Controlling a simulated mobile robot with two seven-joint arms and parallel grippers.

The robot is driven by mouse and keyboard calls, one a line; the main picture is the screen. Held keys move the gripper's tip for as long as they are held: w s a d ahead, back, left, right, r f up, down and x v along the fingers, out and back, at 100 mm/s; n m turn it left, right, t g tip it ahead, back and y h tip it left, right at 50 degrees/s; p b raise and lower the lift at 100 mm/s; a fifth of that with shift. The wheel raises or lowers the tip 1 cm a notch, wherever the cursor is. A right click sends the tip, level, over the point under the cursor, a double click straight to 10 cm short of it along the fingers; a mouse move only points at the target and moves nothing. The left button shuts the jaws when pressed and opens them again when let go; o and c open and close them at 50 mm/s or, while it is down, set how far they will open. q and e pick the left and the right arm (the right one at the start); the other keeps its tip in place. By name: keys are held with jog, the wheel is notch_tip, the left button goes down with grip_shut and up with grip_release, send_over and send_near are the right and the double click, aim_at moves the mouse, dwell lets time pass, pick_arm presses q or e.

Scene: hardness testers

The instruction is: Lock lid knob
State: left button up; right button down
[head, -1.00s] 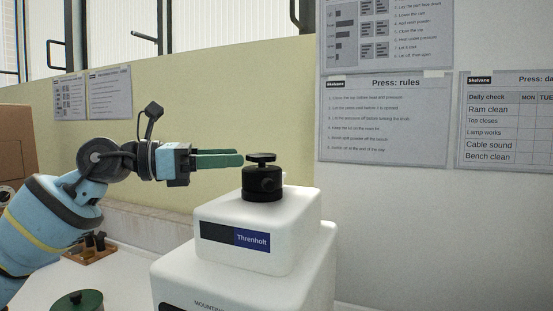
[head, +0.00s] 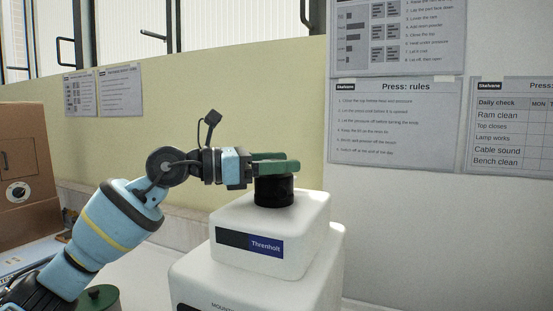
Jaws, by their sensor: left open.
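The fingers lie level across the top of the lid, at knob height, and the gripper is open. I cannot tell whether the fingers touch the knob. My right gripper is not in view.
A brown cardboard box (head: 25,160) stands at the left. A dark green round container (head: 98,299) is at the lower left on the white bench. The wall with posted sheets (head: 395,125) is behind the machine.

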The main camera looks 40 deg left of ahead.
pick_arm(q)
jog(key=c, duration=1)
jog(key=shift+r+m+g+h+p, duration=0.15)
jog(key=shift+m+g+h+p, duration=0.5)
jog(key=shift+m+g+h, duration=0.85)
jog(key=shift+g+h, duration=0.1)
jog(key=shift+g, duration=0.1)
jog(key=shift+m+g+h+p, duration=0.4)
jog(key=shift+g+p, duration=0.05)
jog(key=shift+g, duration=0.25)
jog(key=shift+s, duration=0.1)
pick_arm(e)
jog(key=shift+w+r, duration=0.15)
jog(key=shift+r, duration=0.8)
pick_arm(q)
jog(key=shift+f, duration=0.2)
jog(key=shift+d, duration=0.1)
